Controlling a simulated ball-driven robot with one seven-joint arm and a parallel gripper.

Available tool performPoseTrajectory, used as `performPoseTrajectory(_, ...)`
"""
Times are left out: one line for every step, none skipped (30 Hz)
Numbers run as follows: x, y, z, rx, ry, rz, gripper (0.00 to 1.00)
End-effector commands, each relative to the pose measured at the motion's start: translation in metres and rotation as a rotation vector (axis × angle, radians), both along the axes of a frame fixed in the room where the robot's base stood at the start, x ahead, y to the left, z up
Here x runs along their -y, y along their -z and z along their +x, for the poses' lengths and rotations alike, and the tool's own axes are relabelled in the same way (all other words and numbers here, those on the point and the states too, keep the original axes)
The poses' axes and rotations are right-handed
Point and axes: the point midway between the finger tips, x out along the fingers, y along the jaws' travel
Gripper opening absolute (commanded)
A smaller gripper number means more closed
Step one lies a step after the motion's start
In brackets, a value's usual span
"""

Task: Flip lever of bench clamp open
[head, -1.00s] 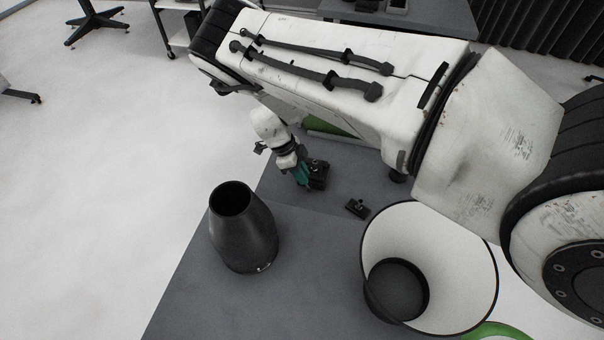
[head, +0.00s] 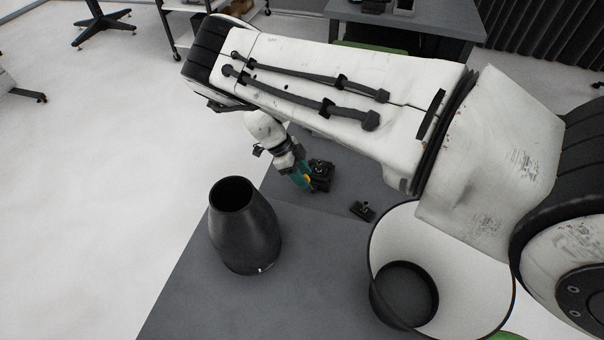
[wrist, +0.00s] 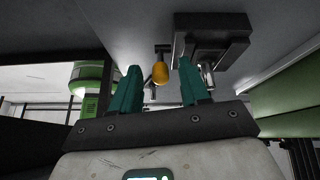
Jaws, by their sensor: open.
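The bench clamp (head: 322,173) is a small dark block with raised parts on the grey table, just right of my gripper in the head view. In the wrist view the dark clamp body (wrist: 232,28) is at the upper right, and its lever has an orange handle (wrist: 160,72). My gripper (head: 304,179) has teal fingers. In the wrist view the fingers (wrist: 159,68) are apart, with the orange handle showing between them. I cannot tell whether either finger touches it. The lever's far end is partly hidden.
A black tapered vessel (head: 245,235) stands on the table, left of and nearer than the clamp. A small dark block (head: 362,211) lies right of the clamp. A wide white cone-shaped vessel (head: 478,275) with a dark base stands at the right. Bare table lies between the vessels.

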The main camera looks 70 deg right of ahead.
Motion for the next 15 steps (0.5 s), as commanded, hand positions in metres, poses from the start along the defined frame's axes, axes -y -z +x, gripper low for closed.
performPoseTrajectory(0.000,0.000,-0.001,-0.001,0.000,0.000,0.45)
performPoseTrajectory(0.000,0.000,-0.001,-0.001,0.000,0.000,0.45)
performPoseTrajectory(0.000,-0.001,0.000,-0.001,0.000,0.000,0.45)
performPoseTrajectory(0.000,-0.002,0.000,-0.001,0.000,0.000,0.45)
performPoseTrajectory(0.000,-0.003,0.001,-0.001,-0.001,-0.001,0.45)
performPoseTrajectory(0.000,-0.006,0.003,0.000,0.000,-0.001,0.45)
performPoseTrajectory(0.000,-0.009,0.005,0.001,-0.001,-0.002,0.45)
performPoseTrajectory(0.000,-0.012,0.007,0.001,-0.001,-0.002,0.45)
performPoseTrajectory(-0.001,-0.017,0.010,0.001,-0.001,-0.002,0.45)
performPoseTrajectory(-0.001,-0.022,0.013,0.002,-0.001,-0.001,0.45)
performPoseTrajectory(-0.002,-0.027,0.016,0.002,-0.001,-0.001,0.45)
performPoseTrajectory(-0.002,-0.033,0.020,0.002,-0.001,-0.002,0.45)
performPoseTrajectory(-0.003,-0.038,0.023,0.002,-0.001,-0.002,0.45)
performPoseTrajectory(-0.003,-0.044,0.026,0.002,-0.001,-0.002,0.45)
performPoseTrajectory(-0.004,-0.050,0.030,0.002,-0.001,-0.002,0.45)
